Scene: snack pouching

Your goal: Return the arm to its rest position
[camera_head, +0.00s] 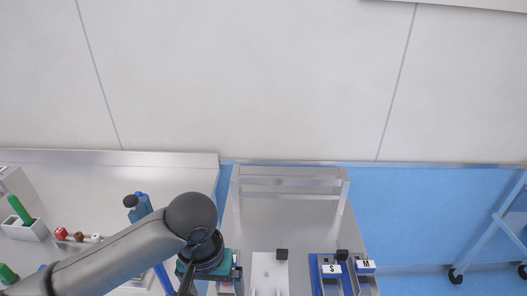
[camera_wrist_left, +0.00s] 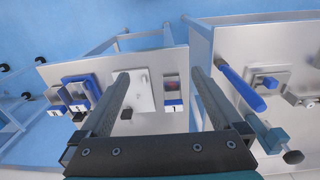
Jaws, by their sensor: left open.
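My left arm comes in from the left in the head view and bends at a dark round joint over the gap between the two metal tables. My left gripper (camera_wrist_left: 158,78) is open in the left wrist view, with its two long dark fingers spread and nothing between them. Under it, some way below, lie a white plate (camera_wrist_left: 142,92) and a small tray with a blue label (camera_wrist_left: 172,106). The plate also shows in the head view (camera_head: 268,275). In the head view, the gripper is largely cut off at the bottom edge. My right gripper does not show.
Trays marked S (camera_head: 332,269) and M (camera_head: 365,267) stand on the right table (camera_head: 290,225). The left table (camera_head: 130,170) holds a green-handled tool in a holder (camera_head: 20,209) and small red and brown pieces (camera_head: 62,234). A blue-handled tool (camera_wrist_left: 243,90) lies beside a clamp.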

